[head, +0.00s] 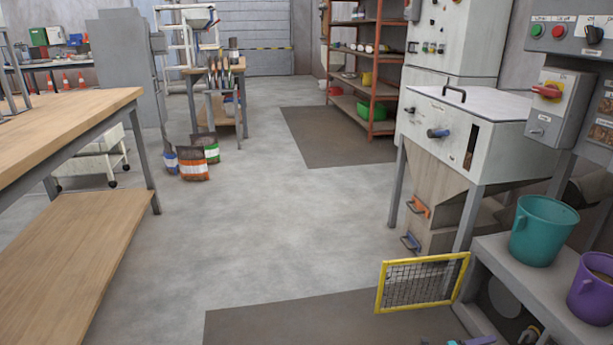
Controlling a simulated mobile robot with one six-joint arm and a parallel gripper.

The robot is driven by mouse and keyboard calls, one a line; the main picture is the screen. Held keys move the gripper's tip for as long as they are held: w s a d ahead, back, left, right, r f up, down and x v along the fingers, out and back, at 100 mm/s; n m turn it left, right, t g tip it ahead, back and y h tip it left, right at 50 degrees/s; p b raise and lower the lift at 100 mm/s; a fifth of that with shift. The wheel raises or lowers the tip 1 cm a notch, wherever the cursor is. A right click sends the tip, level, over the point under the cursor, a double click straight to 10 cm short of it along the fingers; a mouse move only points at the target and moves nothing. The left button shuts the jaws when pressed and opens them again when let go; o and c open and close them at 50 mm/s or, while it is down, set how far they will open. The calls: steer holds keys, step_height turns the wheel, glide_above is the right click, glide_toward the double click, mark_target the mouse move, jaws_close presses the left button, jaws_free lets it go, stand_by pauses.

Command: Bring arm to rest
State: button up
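My arm and my gripper do not show in the head view, so I cannot see the gripper's pose or whether it holds anything. The pellet bagger (470,110) stands at the right, a pale hopper cabinet on grey legs. Its lid has a dark handle, and a blue-ended knob sits on its front. Orange (418,207) and blue (411,242) handles sit on the lower chute.
A teal bucket (543,231) and a purple bucket (592,290) stand on a grey bench at right. A yellow-framed mesh guard (421,283) is beside it. A wooden workbench (60,130) fills the left. Bags (194,166) stand on the floor. The middle floor (260,230) is clear.

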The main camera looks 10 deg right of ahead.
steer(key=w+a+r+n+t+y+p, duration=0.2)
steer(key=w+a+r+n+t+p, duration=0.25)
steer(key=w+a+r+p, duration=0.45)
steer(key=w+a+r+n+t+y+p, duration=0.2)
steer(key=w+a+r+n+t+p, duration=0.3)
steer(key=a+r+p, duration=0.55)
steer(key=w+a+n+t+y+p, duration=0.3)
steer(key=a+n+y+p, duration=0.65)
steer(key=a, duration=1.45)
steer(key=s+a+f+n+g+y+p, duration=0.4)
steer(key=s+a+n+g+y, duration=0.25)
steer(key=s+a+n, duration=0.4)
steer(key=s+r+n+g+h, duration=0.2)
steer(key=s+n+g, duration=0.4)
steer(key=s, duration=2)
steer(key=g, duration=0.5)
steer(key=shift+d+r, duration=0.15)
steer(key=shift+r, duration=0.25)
